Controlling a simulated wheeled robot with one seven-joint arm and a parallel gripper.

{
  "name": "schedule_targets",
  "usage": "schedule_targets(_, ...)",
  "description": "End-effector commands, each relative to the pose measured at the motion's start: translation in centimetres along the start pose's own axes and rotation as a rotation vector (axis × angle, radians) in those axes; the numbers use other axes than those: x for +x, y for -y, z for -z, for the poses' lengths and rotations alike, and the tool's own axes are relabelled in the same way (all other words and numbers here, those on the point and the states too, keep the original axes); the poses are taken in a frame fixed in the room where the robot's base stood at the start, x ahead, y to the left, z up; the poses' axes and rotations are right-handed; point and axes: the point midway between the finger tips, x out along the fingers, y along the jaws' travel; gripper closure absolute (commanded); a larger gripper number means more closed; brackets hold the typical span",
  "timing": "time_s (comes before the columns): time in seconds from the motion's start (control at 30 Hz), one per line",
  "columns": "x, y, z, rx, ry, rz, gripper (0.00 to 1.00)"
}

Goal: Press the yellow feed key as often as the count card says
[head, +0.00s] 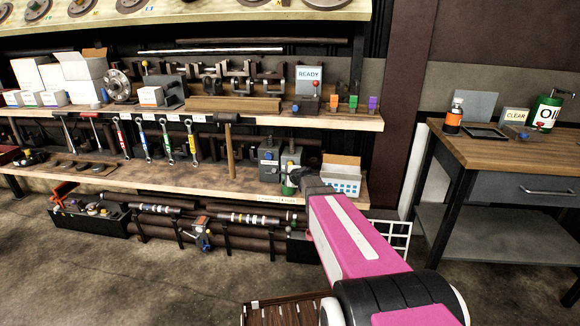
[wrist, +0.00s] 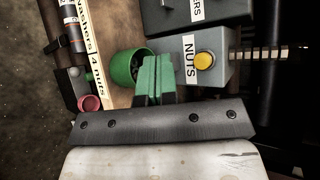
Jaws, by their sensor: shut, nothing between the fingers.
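The yellow feed key (wrist: 204,60) is a round button on a grey box (wrist: 217,43) labelled NUTS in the wrist view. My gripper (wrist: 153,62) has green fingers closed together with nothing between them. Its tips are left of the key and apart from it in the picture. A green cup (wrist: 125,66) with dark contents sits just left of the fingers, partly hidden by them. The count card (wrist: 92,50) is a pale strip along the shelf edge; I read "washers" and "4 nuts", and its upper part is cut off. In the head view my arm reaches to the lower shelf.
A second grey box (wrist: 188,12) stands beside the NUTS box. A white and blue bin (head: 341,177) is right of my gripper on the lower shelf. A hammer (head: 229,140) stands to the left. A wooden bench (head: 540,147) is at the right.

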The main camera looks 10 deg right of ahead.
Motion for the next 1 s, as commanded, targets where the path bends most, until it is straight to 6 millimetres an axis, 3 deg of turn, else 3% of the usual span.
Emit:
schedule_targets(0.53, 4.7, 3.4, 3.4, 0.0, 0.0, 0.0, 1.0)
schedule_targets(1.0, 5.3, 3.9, 3.9, 0.0, 0.0, 0.0, 1.0)
